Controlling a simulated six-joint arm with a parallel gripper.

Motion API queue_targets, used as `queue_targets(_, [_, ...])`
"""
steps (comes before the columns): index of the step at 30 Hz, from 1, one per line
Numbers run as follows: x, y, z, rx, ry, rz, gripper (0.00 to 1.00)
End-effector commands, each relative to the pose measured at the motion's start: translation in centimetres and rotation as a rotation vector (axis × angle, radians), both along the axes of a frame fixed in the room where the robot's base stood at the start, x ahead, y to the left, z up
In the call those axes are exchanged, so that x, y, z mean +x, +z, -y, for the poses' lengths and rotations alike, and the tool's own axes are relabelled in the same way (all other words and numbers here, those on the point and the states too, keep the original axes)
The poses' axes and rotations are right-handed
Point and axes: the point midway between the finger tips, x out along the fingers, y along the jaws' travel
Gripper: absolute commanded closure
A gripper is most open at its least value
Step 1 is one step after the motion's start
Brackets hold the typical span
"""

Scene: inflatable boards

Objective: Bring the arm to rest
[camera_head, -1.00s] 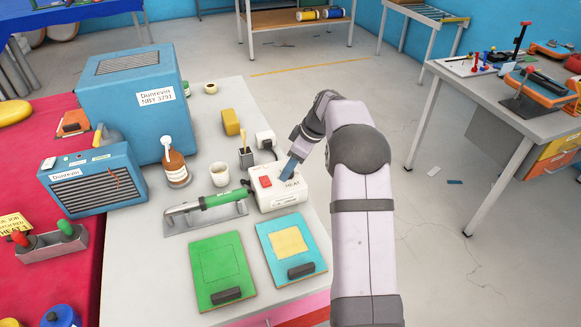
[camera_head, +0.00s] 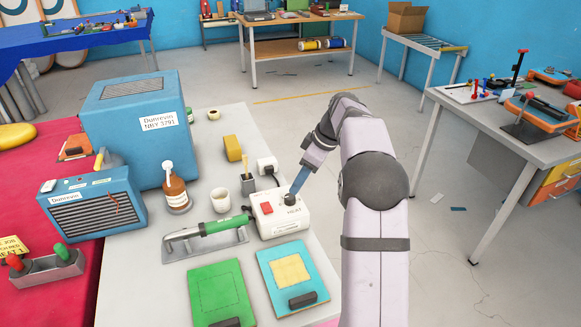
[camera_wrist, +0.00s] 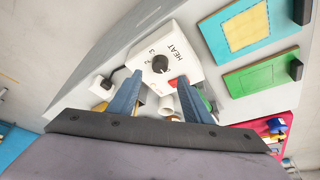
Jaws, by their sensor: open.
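My gripper (camera_head: 299,183) is above the right side of the white heat control box (camera_head: 270,226), with its blue fingers pointing down toward the dial (camera_head: 289,198). In the wrist view my gripper (camera_wrist: 158,98) has its two blue fingers spread apart with nothing held between them. The white box (camera_wrist: 185,42), its black numbered dial (camera_wrist: 160,64) and its red switch (camera_wrist: 179,81) lie beyond the fingertips. The head view does not clearly show the gap between fingertips and dial.
A green-handled tool (camera_head: 215,226) lies on a metal tray left of the box. The green board (camera_head: 221,290) and blue board with a yellow patch (camera_head: 290,275) lie in front. A brown bottle (camera_head: 176,190), white cup (camera_head: 221,200) and blue machine (camera_head: 135,120) stand behind.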

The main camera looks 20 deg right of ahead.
Motion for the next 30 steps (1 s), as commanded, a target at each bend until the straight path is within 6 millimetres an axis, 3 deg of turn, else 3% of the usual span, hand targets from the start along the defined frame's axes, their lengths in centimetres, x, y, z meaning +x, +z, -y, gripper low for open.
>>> queue_targets(8, [-0.8, 0.0, -0.9, -0.001, -0.032, -0.024, 0.55])
queue_targets(14, [-4.3, -0.2, -3.8, -0.008, -0.155, -0.113, 0.55])
queue_targets(24, [-15.7, -2.1, -9.5, -0.069, -0.459, -0.278, 0.55])
queue_targets(30, [-23.5, -3.8, -11.5, -0.115, -0.619, -0.333, 0.55])
